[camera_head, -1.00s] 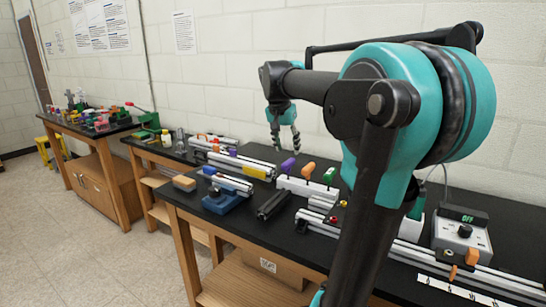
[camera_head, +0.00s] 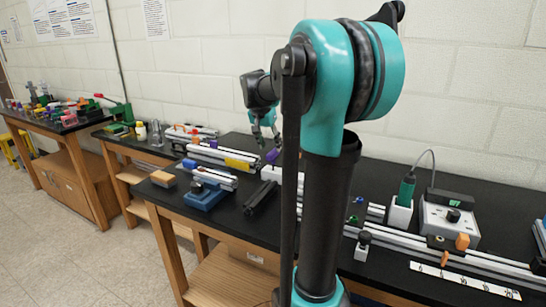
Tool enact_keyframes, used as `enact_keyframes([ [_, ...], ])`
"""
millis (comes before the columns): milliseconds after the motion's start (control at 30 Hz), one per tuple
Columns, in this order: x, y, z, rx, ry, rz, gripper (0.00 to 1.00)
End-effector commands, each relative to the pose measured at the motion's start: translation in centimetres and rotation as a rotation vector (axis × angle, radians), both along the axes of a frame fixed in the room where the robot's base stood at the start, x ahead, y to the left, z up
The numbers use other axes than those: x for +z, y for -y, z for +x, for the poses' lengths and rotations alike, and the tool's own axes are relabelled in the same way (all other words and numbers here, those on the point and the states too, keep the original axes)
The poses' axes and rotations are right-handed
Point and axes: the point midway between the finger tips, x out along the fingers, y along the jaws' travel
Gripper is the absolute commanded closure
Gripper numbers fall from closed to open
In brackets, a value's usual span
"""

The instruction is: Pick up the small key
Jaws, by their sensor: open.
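My gripper (camera_head: 266,141) is open and empty, with its fingers pointing down above the back of the black bench. A purple handle (camera_head: 272,155) stands just below and to the right of the fingers, apart from them as far as I can tell. It rises from a white block (camera_head: 270,174), which is partly hidden behind my arm. I cannot tell for sure which thing is the small key. The handles may be keys; the orange and green ones seen earlier are now hidden by my arm.
A blue vise-like block (camera_head: 205,196) and a dark bar (camera_head: 259,197) lie left of my arm. At the right are a grey control box (camera_head: 449,221), a green-handled tool (camera_head: 406,190) in a white holder, long aluminium rails and a white marked strip (camera_head: 465,281).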

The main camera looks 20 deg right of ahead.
Motion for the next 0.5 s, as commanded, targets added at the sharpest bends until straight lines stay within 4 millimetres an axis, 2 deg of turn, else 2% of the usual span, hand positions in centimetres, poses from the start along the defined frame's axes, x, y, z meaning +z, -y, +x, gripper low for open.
enact_keyframes([
  [233, -1.6, 0.5, 0.3, 0.0, 0.0, 0.0, 0.53],
  [500, -4.9, 1.7, 1.1, 0.0, -0.001, -0.001, 0.53],
])
